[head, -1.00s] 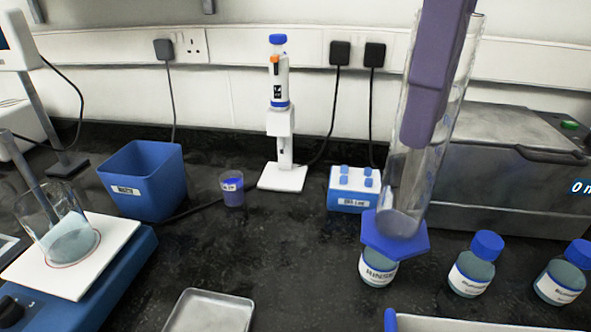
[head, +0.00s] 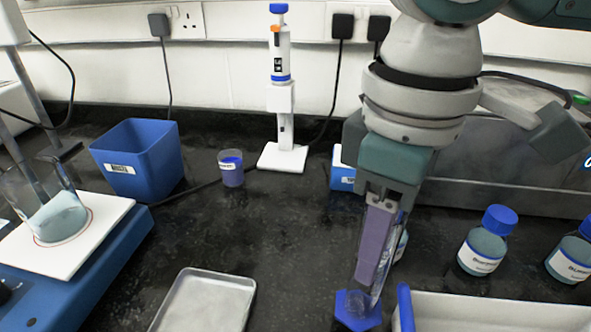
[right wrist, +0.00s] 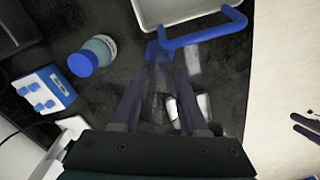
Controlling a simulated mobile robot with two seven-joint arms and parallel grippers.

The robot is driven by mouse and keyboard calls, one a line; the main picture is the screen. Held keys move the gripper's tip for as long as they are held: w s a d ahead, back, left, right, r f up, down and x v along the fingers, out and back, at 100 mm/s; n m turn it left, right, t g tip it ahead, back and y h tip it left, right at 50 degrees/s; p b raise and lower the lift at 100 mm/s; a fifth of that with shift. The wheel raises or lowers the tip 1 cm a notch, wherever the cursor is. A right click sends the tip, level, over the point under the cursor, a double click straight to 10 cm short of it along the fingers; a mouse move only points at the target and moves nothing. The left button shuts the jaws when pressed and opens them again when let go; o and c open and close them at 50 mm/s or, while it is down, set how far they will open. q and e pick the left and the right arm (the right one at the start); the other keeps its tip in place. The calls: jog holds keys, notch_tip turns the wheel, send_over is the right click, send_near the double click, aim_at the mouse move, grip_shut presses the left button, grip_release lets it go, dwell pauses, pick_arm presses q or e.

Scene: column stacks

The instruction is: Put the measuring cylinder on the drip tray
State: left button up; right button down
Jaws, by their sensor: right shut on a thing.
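The measuring cylinder is clear with a blue six-sided base (head: 357,312). My right gripper (head: 376,262) is shut on it, with the cylinder between the purple fingers and its base below them. The arm hides much of the cylinder in the head view. In the right wrist view the clear tube (right wrist: 160,85) lies between the fingers. Whether the base touches the bench I cannot tell. The drip tray (head: 206,303), a shallow metal tray, lies at the bottom of the head view, left of the cylinder, and looks empty. My left gripper is out of view.
A white tray with a blue handle (head: 403,308) is just right of the cylinder. Blue-capped bottles (head: 483,250) stand farther right. A blue bin (head: 140,160), purple cup (head: 231,172) and dispenser stand (head: 283,157) are behind. Bench between drip tray and cylinder is clear.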

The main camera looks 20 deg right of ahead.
jog(key=shift+f, duration=1.35)
jog(key=shift+c, duration=2.2)
grip_release()
jog(key=shift+f, duration=0.1)
